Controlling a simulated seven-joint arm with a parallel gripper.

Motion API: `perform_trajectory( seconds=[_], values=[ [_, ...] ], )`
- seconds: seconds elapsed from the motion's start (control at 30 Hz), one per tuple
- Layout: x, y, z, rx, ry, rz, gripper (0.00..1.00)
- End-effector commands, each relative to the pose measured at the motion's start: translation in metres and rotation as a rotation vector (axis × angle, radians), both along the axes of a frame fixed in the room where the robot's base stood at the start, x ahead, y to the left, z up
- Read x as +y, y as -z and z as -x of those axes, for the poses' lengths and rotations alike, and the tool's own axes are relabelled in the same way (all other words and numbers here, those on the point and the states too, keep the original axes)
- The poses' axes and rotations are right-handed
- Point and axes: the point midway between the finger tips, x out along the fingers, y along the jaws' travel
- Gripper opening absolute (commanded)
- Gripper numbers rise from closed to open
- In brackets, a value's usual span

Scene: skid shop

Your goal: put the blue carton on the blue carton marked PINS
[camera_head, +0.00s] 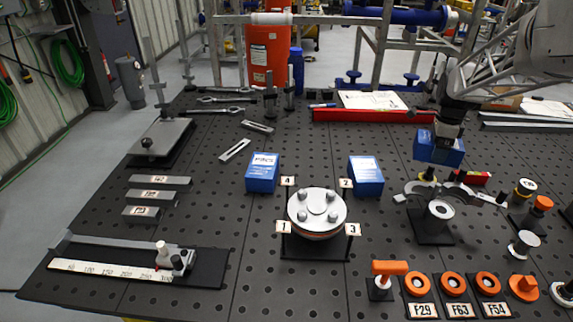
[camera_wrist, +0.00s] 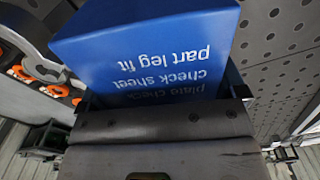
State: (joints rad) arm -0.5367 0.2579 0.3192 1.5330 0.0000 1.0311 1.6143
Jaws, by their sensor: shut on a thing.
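A blue carton (camera_head: 437,149) is held in my gripper (camera_head: 445,138) above the right part of the table, behind the grey curved fixture. In the wrist view, the same carton (camera_wrist: 150,45) fills the space between the fingers and bears upside-down white text with "check sheet" and "part leg fit". My gripper (camera_wrist: 165,95) is shut on it. Another blue carton (camera_head: 262,178) stands on the table left of centre; the short word on its white label seems to be PINS. A third blue carton (camera_head: 366,181) stands to its right, its label too small to read.
A round plate fixture (camera_head: 317,207) with numbered tags stands in front of and between the two standing cartons. The curved fixture (camera_head: 440,192) and several orange-topped gauges lie at the right. A red bar (camera_head: 370,116) lies behind. The table's middle behind the cartons is fairly clear.

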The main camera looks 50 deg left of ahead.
Motion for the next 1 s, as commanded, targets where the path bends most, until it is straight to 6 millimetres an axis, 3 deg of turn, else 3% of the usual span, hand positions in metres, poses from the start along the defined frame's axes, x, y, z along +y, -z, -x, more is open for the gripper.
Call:
perform_trajectory(
  seconds=[0.03, 0.4, 1.0],
  values=[
    [0.016, -0.002, 0.008, -0.001, -0.013, 0.0, 0.55],
    [0.109, -0.012, 0.068, -0.001, -0.075, 0.0, 0.55],
    [0.243, -0.028, 0.188, 0.0, -0.175, 0.0, 0.55]
  ],
)
